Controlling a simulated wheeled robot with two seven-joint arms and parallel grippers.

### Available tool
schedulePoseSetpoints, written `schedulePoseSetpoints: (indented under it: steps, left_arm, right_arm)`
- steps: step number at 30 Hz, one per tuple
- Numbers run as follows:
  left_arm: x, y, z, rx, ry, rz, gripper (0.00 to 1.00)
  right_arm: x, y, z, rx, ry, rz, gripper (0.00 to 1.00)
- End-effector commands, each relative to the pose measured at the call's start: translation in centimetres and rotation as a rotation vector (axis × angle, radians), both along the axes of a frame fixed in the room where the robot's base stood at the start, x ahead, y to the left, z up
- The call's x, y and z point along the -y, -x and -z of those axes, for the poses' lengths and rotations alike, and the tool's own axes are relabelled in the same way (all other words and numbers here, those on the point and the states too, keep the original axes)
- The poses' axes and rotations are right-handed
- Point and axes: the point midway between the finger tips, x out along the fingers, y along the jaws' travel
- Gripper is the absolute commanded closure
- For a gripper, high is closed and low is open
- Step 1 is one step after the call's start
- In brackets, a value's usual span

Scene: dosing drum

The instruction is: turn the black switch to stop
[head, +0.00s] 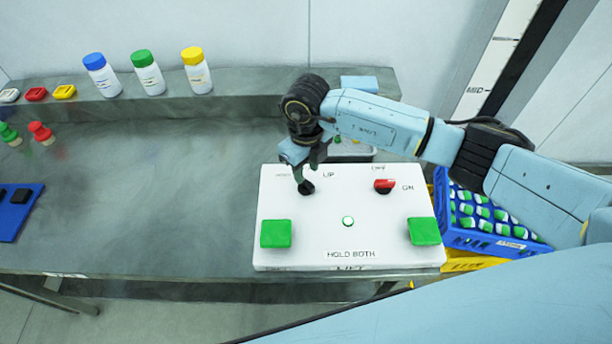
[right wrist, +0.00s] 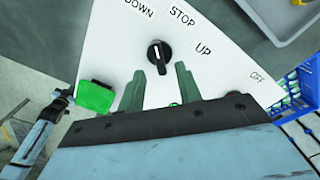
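The black switch (head: 306,188) is a round knob on the white panel (head: 330,205). In the right wrist view the switch (right wrist: 158,55) has DOWN, STOP and UP printed around it. Its white mark stands nearly upright in that view, pointing between DOWN and STOP rather than squarely at STOP. My right gripper (head: 301,176) is above the switch, pointing down.
The panel also bears a red switch (head: 384,186), two green buttons (head: 276,233) (head: 424,231) and a small round green lamp (head: 348,221). A blue crate (head: 484,240) stands to the right. Bottles (head: 148,74) stand on the back shelf.

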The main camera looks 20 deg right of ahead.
Motion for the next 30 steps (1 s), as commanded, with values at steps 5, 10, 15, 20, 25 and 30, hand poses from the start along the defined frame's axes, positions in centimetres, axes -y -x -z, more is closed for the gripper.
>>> schedulePoseSetpoints:
  steps: [5,10,15,20,25,30]
  left_arm:
    - [0.0,0.0,-0.2,-0.001,0.0,0.0,1.0]
    - [0.0,0.0,-0.2,-0.001,0.0,0.0,1.0]
    - [0.0,0.0,-0.2,-0.001,0.0,0.0,1.0]
    - [0.0,0.0,-0.2,-0.001,0.0,0.0,1.0]
    - [0.0,0.0,-0.2,-0.001,0.0,0.001,1.0]
    - [0.0,0.0,-0.2,-0.001,0.0,0.001,1.0]
  right_arm:
    - [0.0,0.0,3.0,-0.002,0.0,0.001,0.65]
    - [-0.1,0.0,4.3,0.0,-0.001,-0.002,0.65]
    - [0.0,0.0,4.5,0.001,-0.002,-0.001,0.65]
    - [-0.1,0.0,4.5,0.001,-0.002,-0.001,0.67]
    - [-0.1,0.0,4.5,0.001,-0.002,-0.001,0.89]
    - [-0.1,0.0,4.5,0.001,-0.002,-0.001,1.0]
